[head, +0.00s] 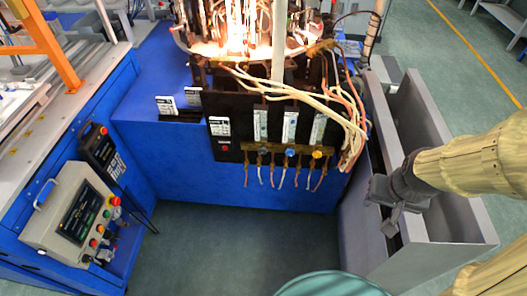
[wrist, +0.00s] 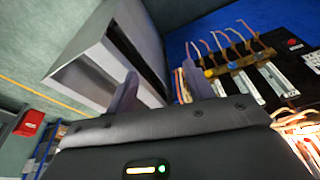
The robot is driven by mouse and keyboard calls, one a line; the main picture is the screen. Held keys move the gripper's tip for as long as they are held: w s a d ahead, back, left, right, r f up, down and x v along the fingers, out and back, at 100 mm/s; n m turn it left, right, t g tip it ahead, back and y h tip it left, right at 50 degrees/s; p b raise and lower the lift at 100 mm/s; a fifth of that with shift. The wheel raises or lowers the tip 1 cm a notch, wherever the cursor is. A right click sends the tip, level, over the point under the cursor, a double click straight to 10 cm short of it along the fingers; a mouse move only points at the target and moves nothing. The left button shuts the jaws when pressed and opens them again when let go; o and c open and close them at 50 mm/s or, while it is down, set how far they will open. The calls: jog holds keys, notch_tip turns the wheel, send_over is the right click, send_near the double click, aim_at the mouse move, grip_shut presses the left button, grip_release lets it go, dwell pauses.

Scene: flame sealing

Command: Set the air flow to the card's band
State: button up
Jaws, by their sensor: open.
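The flow panel (head: 238,149) is black and stands on the front of the blue machine. It has three upright flowmeter tubes above a brass manifold (head: 248,147). The middle tube has a blue knob (head: 290,152) and the right tube has a yellow knob (head: 316,154). A white card (head: 219,126) is on the panel's left, above a red button. The print and float levels are too small to read, and I cannot tell which tube is air. My gripper (head: 384,208) is open and empty, right of the panel over the grey trough. The wrist view shows its spread fingers (wrist: 158,88).
The grey trough (head: 449,222) stands right of the panel. Pale hoses (head: 333,100) hang by the panel's right edge. Bright flames (head: 236,35) burn above it. Two small white cards (head: 167,105) stand at left. A control box (head: 78,217) is far left.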

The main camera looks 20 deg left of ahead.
aim_at(263, 152)
jog(key=w+a+f+t+b, duration=0.3)
jog(key=w+a+f+b, duration=0.25)
jog(key=f, duration=0.25)
jog(key=w+a+f+t+y+b, duration=0.1)
jog(key=w+a+f+t+b, duration=0.1)
jog(key=w+a+f+b, duration=0.45)
jog(key=w+a+f+t+b, duration=0.3)
jog(key=a+f+b, duration=0.35)
jog(key=f, duration=0.25)
jog(key=s+a+f+n+t+y+b, duration=0.1)
jog(key=a+f+n+t+y+b, duration=0.1)
jog(key=a+b, duration=0.3)
jog(key=s+a+f+n+t+y+b, duration=0.1)
jog(key=a+f+t+y+b, duration=0.2)
jog(key=a, duration=0.6)
jog(key=shift+s+a+f+n+t+b, duration=0.15)
jog(key=shift+a+f+n+t+b, duration=0.45)
jog(key=shift+b, duration=0.65)
jog(key=shift+d+f, duration=0.15)
jog(key=shift+d, duration=0.05)
jog(key=b+x, duration=0.1)
jog(key=x, duration=0.7)
jog(key=b+x, duration=0.1)
jog(key=x, duration=0.8)
jog(key=shift+w+f, duration=0.2)
jog(key=shift+f, duration=0.05)
